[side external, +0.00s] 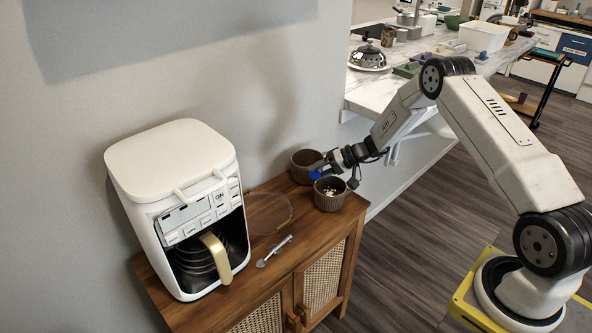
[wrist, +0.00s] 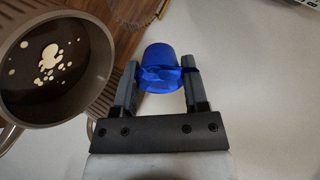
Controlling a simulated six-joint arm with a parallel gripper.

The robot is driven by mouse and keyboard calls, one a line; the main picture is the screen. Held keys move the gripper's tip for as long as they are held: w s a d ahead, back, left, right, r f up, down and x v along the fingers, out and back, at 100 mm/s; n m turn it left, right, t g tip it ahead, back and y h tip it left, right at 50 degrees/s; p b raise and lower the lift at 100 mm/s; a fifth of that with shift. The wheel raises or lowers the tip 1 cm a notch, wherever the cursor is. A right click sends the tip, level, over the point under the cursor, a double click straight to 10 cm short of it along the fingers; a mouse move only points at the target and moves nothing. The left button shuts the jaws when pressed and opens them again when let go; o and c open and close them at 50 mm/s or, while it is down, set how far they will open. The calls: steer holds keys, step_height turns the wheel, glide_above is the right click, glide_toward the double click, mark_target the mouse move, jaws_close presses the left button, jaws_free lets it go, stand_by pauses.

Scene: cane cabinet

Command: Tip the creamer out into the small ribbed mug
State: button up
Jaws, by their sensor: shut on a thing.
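My gripper (side external: 320,168) is above the cabinet top, over the mugs, and shut on the blue creamer (wrist: 162,68). The creamer sits between both fingertips and also shows as a small blue patch in the side view (side external: 316,174). Its opening cannot be made out. A brown ribbed mug (side external: 330,204) stands upright just below the gripper. In the wrist view this mug (wrist: 92,75) is at the left, beside the creamer, with dark liquid and several pale cream spots inside.
A second brown ribbed mug (side external: 299,169) stands behind, near the wall. A white coffee machine (side external: 170,165) with a gold-handled pot stands at the left of the cane cabinet (side external: 322,275). A clear round dish (side external: 268,212) and a metal utensil (side external: 274,251) lie between.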

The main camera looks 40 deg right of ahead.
steer(key=shift+t+y, duration=0.3)
steer(key=shift+y, duration=0.1)
steer(key=shift+s+d+f+t+y, duration=0.1)
steer(key=shift+d+f+t+y, duration=0.05)
steer(key=shift+f+t+y, duration=0.45)
stand_by(1.0)
steer(key=shift+s+d+t+y, duration=0.4)
steer(key=shift+d+y, duration=0.15)
steer(key=shift+y, duration=0.05)
stand_by(0.7)
steer(key=shift+w+a+r+g+h, duration=0.15)
steer(key=shift+w+a+g+h, duration=0.35)
steer(key=shift+a+g+h, duration=0.15)
steer(key=shift+r+g+h, duration=0.35)
steer(key=shift+r+h, duration=0.1)
steer(key=shift+r, duration=0.05)
steer(key=shift+a+g+h, duration=0.15)
steer(key=shift+g+h, duration=0.25)
steer(key=shift+h, duration=0.2)
